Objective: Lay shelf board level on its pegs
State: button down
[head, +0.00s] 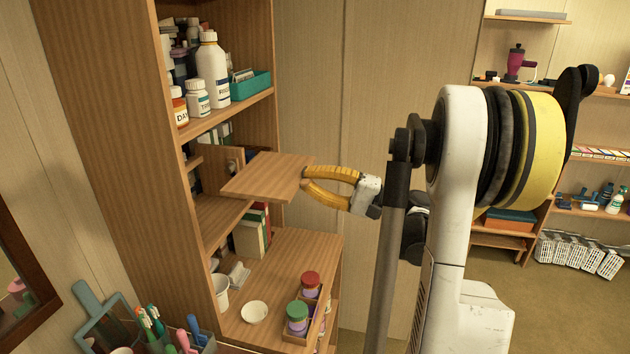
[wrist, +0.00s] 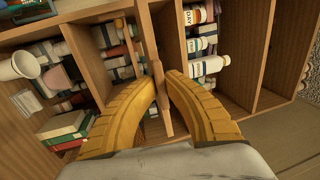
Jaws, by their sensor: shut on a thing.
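The shelf board (head: 262,178) is a flat light-brown wooden panel at the middle of the head view, jutting from the front of the tall wooden cabinet (head: 62,30). It looks roughly level; a slight tilt is hard to rule out. My gripper (head: 306,177) has its yellow fingers shut on the board's right end, one above and one below. In the wrist view my gripper (wrist: 157,82) pinches the board (wrist: 146,40), seen nearly edge-on. The pegs cannot be made out, and I cannot tell whether the board touches any.
Above is a shelf with a large white bottle (head: 213,70), small bottles and a teal box (head: 250,84). Below are a fixed shelf (head: 212,219), upright books (head: 251,232), a white bowl (head: 254,312) and lidded jars (head: 310,284). Open space lies right of the cabinet.

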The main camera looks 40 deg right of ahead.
jog(key=w+a+f+b, duration=0.1)
jog(key=w+a, duration=0.5)
jog(key=w, duration=0.3)
jog(key=w+a+f+b, duration=0.1)
jog(key=w+a+b, duration=0.1)
jog(key=w+a, duration=0.4)
jog(key=shift+w+a+f, duration=0.15)
jog(key=shift+w+f, duration=0.15)
jog(key=shift+w, duration=1.45)
dwell(0.4)
jog(key=c, duration=1.5)
grip_release()
